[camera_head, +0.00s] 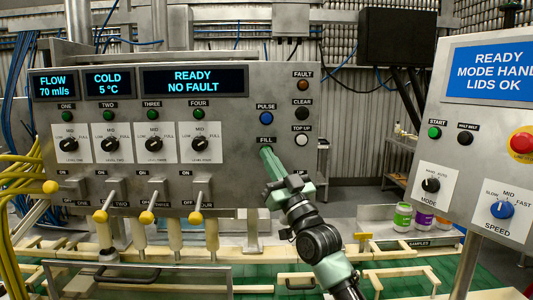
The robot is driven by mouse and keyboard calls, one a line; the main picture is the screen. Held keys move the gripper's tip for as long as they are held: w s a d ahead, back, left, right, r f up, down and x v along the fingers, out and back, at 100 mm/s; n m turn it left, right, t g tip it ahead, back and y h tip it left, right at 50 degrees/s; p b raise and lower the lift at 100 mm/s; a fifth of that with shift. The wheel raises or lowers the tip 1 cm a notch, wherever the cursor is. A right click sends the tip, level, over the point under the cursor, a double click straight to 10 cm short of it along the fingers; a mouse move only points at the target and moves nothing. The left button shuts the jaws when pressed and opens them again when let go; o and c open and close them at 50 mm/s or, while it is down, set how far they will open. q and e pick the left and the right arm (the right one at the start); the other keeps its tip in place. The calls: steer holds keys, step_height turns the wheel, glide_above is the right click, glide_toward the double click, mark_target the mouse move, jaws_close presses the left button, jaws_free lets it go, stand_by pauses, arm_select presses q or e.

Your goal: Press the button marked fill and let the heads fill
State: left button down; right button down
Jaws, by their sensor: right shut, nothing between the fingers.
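The grey filler panel (228,92) faces me. Its FILL label (265,140) shows just above my right gripper (267,153). The right gripper is shut and empty, and its tip covers the spot under the label, so the fill button is hidden. I cannot tell whether the tip touches the button. The panel's display (194,81) reads READY, NO FAULT. A flow display (54,85) reads 70 ml/s and a cold display (108,83) reads 5 °C. Pale filling heads (175,234) hang below the panel. My left gripper is not in view.
Close by are the blue PULSE button (265,118), black CLEAR button (302,114) and white TOP UP button (302,140). Yellow-tipped levers (147,217) stick out below the dials. A seamer panel (487,140) stands right. Sample cans (403,217) stand behind my right arm.

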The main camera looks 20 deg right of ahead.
steer(key=shift+w+d, duration=0.1)
steer(key=shift+w, duration=0.3)
stand_by(0.3)
steer(key=shift+s+a, duration=0.2)
steer(key=shift+s, duration=0.6)
steer(key=shift+p, duration=0.35)
steer(key=s+p, duration=0.1)
steer(key=s, duration=0.1)
steer(key=s+a+p, duration=0.1)
steer(key=s, duration=0.1)
steer(key=shift+s+a, duration=0.2)
steer(key=shift+s, duration=0.2)
